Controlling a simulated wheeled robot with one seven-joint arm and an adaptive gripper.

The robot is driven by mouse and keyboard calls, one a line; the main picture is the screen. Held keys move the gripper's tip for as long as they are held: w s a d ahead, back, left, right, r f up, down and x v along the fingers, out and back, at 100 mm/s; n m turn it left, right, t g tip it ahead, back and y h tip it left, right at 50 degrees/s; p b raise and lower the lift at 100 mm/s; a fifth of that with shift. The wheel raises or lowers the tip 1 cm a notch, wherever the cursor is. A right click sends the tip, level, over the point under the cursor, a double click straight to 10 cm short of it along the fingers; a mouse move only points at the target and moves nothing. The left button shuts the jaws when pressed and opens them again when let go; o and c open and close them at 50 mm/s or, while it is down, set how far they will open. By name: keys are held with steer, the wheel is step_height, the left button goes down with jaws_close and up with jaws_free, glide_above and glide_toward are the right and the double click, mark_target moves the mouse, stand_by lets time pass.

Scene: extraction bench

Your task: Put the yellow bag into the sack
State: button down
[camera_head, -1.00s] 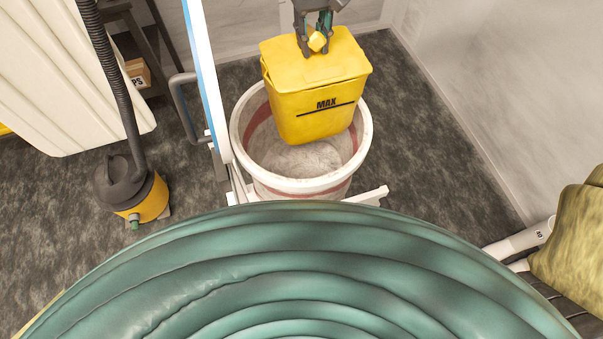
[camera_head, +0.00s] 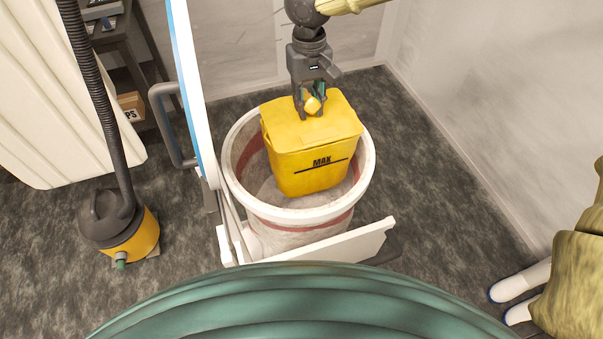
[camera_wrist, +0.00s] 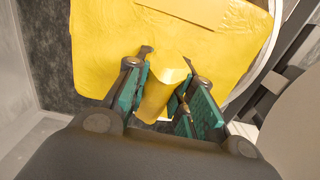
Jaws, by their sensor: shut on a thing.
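The wrist view also shows the yellow bag (camera_wrist: 100,45), with the green finger pads (camera_wrist: 160,100) on either side of the knob. The sack (camera_head: 290,215) is round and off-white with a red band and an open top. The bag is at the sack's mouth, its lower part appearing inside the opening. Its upper part covers some of the back rim, and its exact depth is unclear.
A white frame with a tall post (camera_head: 190,80) stands left of the sack, and its low white panel (camera_head: 335,243) runs in front. A black and yellow vacuum (camera_head: 120,230) stands further left. A pale wall (camera_head: 480,110) is at right. Dark floor (camera_head: 430,190) between is clear.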

mark_target(308, 113)
step_height(308, 113, down, 18)
steer(key=shift+w+r+p, duration=0.1)
steer(key=shift+p, duration=0.9)
steer(key=c, duration=1.2)
jaws_free()
step_height(308, 113, up, 12)
steer(key=shift+f+b, duration=0.1)
steer(key=shift+b, duration=0.6)
